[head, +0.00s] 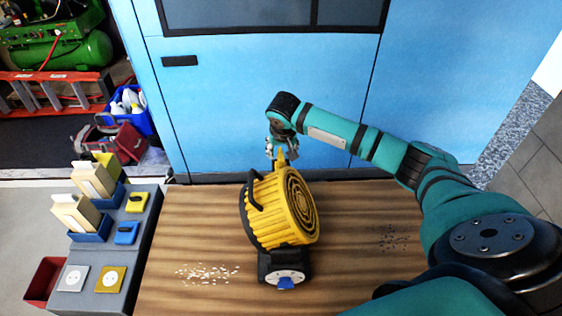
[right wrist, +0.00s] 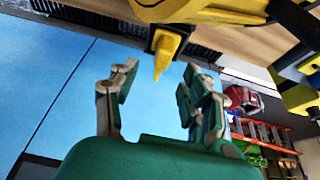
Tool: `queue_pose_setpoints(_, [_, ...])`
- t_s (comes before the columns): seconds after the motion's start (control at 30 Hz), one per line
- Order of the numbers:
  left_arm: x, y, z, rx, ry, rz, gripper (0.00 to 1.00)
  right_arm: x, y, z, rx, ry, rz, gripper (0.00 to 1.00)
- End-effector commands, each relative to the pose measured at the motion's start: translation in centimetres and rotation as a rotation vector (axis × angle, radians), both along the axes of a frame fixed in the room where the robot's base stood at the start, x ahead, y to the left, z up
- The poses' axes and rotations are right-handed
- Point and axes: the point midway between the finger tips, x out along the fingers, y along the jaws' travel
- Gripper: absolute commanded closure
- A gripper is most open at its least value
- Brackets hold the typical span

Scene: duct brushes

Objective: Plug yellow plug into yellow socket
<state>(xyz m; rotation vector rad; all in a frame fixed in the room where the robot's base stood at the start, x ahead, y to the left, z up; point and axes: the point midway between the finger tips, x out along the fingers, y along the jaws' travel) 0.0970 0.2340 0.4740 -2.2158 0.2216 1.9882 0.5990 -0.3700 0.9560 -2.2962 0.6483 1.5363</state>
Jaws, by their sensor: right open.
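A yellow pointed piece (head: 281,157), likely the yellow plug, sticks out at the far side of a yellow reel (head: 270,212) on the wooden table. In the right wrist view its tip (right wrist: 162,58) points from a dark mount into the space between my fingertips. My right gripper (head: 272,148) is open there, with gaps on both sides of the tip. A yellow-framed socket (head: 110,279) with a white round face lies on the grey bench at the left front. My left gripper is not in view.
A white-framed socket (head: 73,278), a blue block (head: 127,233) and a yellow block (head: 136,203) sit on the grey bench, beside blue bins (head: 91,234) holding cartons. The reel's black base carries a blue piece (head: 286,284). Pale bits (head: 207,273) lie on the table. A blue cabinet (head: 235,100) stands behind.

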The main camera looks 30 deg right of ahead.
Motion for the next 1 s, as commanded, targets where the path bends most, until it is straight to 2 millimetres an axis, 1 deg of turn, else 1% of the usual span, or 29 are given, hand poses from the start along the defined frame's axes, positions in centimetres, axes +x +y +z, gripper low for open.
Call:
queue_pose_setpoints(0.1, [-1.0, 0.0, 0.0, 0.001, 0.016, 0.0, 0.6, 0.2, -0.1, -0.5, 0.0, 0.0, 0.001, 0.52])
queue_pose_setpoints(0.2, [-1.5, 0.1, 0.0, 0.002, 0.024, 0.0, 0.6, 0.2, -0.1, -0.6, -0.001, -0.001, 0.001, 0.52])
queue_pose_setpoints(0.43, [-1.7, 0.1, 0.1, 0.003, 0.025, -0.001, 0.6, 0.2, -0.1, -0.7, -0.001, 0.001, 0.001, 0.52])
queue_pose_setpoints(0.53, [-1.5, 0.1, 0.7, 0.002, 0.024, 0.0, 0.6, 0.4, -0.2, -1.7, -0.002, 0.003, 0.0, 0.52])
queue_pose_setpoints(0.63, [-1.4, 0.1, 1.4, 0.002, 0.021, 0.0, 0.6, 0.8, -0.2, -3.3, -0.002, 0.003, 0.0, 0.52])
queue_pose_setpoints(0.7, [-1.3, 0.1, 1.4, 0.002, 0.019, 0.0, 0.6, 1.1, -0.4, -4.4, -0.001, 0.002, -0.001, 0.52])
queue_pose_setpoints(0.77, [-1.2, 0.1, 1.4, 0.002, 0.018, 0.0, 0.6, 1.3, -0.5, -4.9, -0.002, 0.001, -0.001, 0.52])
queue_pose_setpoints(0.87, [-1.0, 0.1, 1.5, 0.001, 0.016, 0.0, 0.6, 1.5, -0.6, -5.5, -0.002, 0.001, 0.001, 0.52])
queue_pose_setpoints(1.0, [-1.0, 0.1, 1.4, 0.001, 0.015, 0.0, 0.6, 1.5, -0.6, -5.6, -0.002, 0.0, 0.001, 0.52])
